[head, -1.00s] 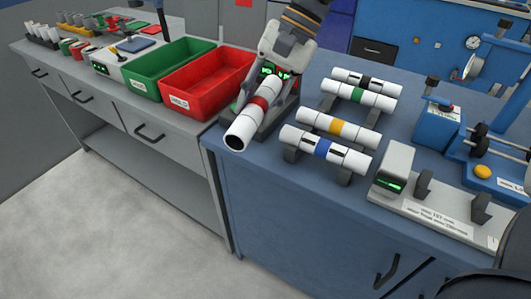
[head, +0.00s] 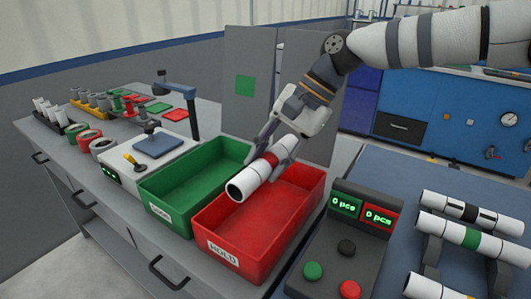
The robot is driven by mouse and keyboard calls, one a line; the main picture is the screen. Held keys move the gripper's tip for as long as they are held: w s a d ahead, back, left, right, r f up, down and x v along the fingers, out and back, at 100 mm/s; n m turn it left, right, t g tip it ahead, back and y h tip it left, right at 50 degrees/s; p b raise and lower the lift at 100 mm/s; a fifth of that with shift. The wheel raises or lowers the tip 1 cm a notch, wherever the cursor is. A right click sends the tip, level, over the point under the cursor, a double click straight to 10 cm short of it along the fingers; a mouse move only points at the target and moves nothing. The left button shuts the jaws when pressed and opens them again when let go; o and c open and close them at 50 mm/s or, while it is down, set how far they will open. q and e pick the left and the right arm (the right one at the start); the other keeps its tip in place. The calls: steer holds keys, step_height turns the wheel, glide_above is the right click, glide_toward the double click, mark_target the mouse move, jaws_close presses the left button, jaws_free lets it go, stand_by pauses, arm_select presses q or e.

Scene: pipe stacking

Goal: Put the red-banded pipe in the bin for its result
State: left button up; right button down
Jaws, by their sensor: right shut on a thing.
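The red-banded pipe (head: 248,182) is white with a red band near its middle and an open near end. My right gripper (head: 272,155) is shut on it around the band. It holds the pipe above the red bin (head: 237,251), which is labelled HOLD, over its left side next to the green bin (head: 170,212). The pipe appears clear of the red bin's floor. The green bin's label is too small to read surely. Both bins look empty where I can see inside. My left gripper is not in view.
A counter box (head: 340,240) right of the red bin shows 0 pcs in green and in red. Banded pipes, one black-banded (head: 468,211) and one green-banded (head: 470,238), lie on a rack at right. A press-like device (head: 155,150) stands left of the bins.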

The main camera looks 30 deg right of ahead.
mark_target(268, 175)
step_height(268, 175, down, 4)
steer(key=shift+r+b, duration=0.25)
steer(key=shift+b, duration=0.25)
steer(key=shift+f, duration=2.2)
steer(key=shift+w+p, duration=0.1)
steer(key=shift+p, duration=0.2)
steer(key=c, duration=1.1)
jaws_free()
steer(key=v, duration=1.2)
steer(key=shift+f, duration=0.1)
